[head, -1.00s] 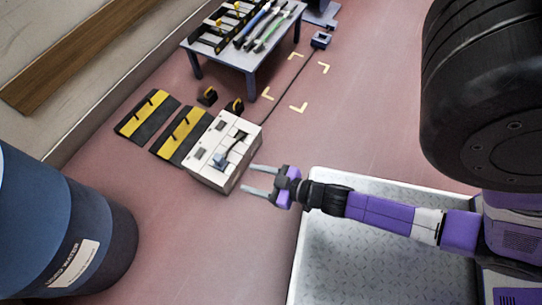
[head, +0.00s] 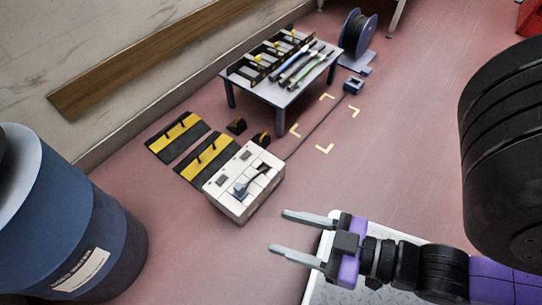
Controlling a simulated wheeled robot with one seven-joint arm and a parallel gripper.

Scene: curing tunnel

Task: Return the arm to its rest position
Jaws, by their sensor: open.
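My gripper (head: 290,234) is at the lower middle of the head view, on the end of my purple and black arm. Its two grey fingers are apart, point left, and hold nothing. The fingertips are to the right of a white box (head: 222,203) on the red floor, with a visible gap between them in the picture. The box has a blue and dark part on its top. Part of my arm runs out of view at the lower right.
A blue drum (head: 75,235) stands at left. Black and yellow ramp pieces (head: 178,136) lie beyond the box. A low table (head: 285,95) holds rods and racks. A cable reel (head: 357,32) stands behind it.

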